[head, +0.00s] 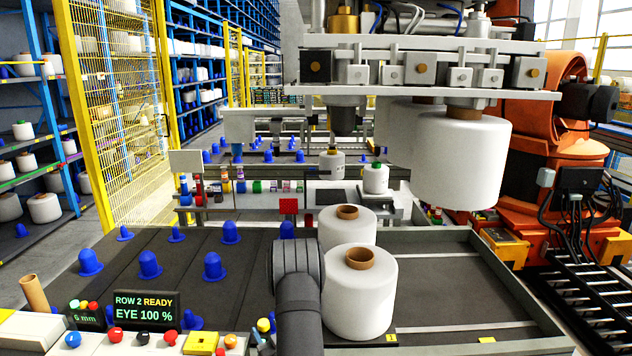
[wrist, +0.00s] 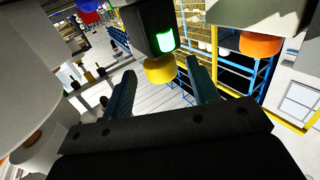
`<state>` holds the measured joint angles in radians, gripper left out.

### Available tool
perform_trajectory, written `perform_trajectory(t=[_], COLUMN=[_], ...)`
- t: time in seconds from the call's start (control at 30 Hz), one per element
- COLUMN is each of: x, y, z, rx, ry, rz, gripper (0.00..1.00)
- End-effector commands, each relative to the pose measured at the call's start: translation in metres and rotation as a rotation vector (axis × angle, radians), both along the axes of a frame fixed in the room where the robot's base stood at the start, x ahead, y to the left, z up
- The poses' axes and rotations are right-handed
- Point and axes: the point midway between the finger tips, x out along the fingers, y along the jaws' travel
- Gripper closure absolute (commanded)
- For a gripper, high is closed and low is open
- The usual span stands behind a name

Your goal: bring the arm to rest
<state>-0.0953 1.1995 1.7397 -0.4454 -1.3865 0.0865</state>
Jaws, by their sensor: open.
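My gripper (wrist: 160,72) shows in the wrist view with its two dark fingers spread apart and nothing between them. The wrist view is tilted. Behind the fingers are a yellow round part and a dark box with a green light (wrist: 165,41). In the head view a dark arm link of mine (head: 297,290) rises at the front middle, just left of two white bobbins. The near bobbin (head: 360,300) stands upright on the dark tray, and another bobbin (head: 347,226) stands behind it. My gripper itself cannot be made out in the head view.
A machine head (head: 420,75) with hanging white bobbins (head: 462,160) overhangs the right side. Several blue pegs (head: 150,264) stand on the left tray. A small display (head: 145,308) reads "ROW 2 READY". The right tray (head: 450,280) is mostly bare. A yellow fence (head: 115,100) stands at left.

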Motion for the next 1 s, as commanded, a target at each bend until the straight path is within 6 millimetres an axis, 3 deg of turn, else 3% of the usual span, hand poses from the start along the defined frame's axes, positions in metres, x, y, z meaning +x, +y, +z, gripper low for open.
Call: perform_trajectory(t=[0.73, 1.0], x=[-0.128, -0.092], y=[-0.077, -0.072], z=[0.0, -0.019], rx=[-0.001, -0.181], ry=[0.002, 0.031], rz=[-0.001, -0.002], gripper=[0.46, 0.46])
